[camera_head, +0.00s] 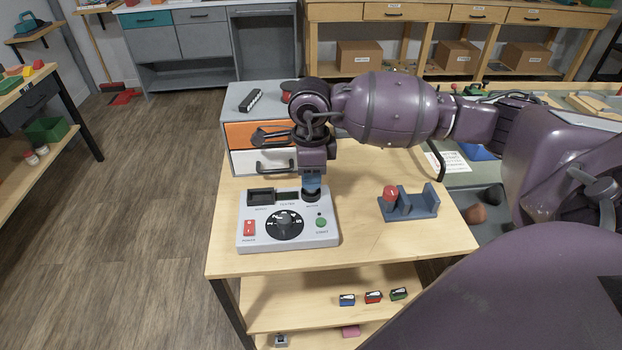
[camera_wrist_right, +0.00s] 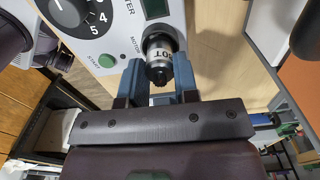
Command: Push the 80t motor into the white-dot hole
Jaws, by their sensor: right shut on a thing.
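The motor (camera_wrist_right: 159,58) is a silver can with a black end and partly readable lettering ending in "0T". It sits between the two blue fingers of my right gripper (camera_wrist_right: 160,80), which is shut on it. In the head view my right gripper (camera_head: 312,190) points down at the back right of the white tester (camera_head: 262,233). In the wrist view the motor is at the tester's dark round socket marked MOTOR; how deep it sits is unclear. I cannot make out a white-dot hole in either view. My left gripper is not in view.
The tester has a black dial (camera_head: 285,225), a red switch (camera_head: 249,229) and a green button (camera_head: 321,221). A blue-grey stand (camera_head: 424,203) with a red-topped piece (camera_head: 390,194) stands to the right. A drawer unit (camera_head: 240,135) is behind. The bench front right is clear.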

